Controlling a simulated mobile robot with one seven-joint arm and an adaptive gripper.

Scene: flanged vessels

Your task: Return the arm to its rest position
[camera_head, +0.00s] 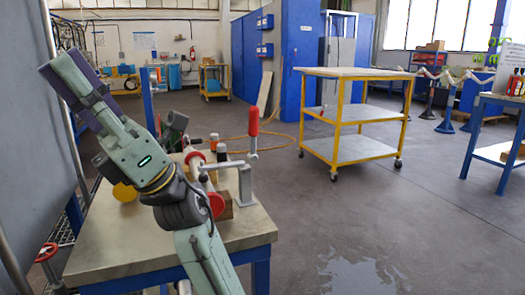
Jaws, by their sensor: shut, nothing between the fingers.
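My arm (127,152) rises from the bottom of the picture and bends at a dark joint. It then leans up and to the left over the workbench (115,240), folded back near the grey wall panel. My gripper's fingers cannot be made out. A dark part with a green patch (175,128) shows just behind the arm; I cannot tell what it belongs to.
On the bench stand a red-handled toggle clamp (253,132) and flanged pipework with a red disc (216,204), close right of my arm. A yellow cart (352,148) stands beyond. A blue bench (497,155) is at right. The floor between is clear, with a wet patch.

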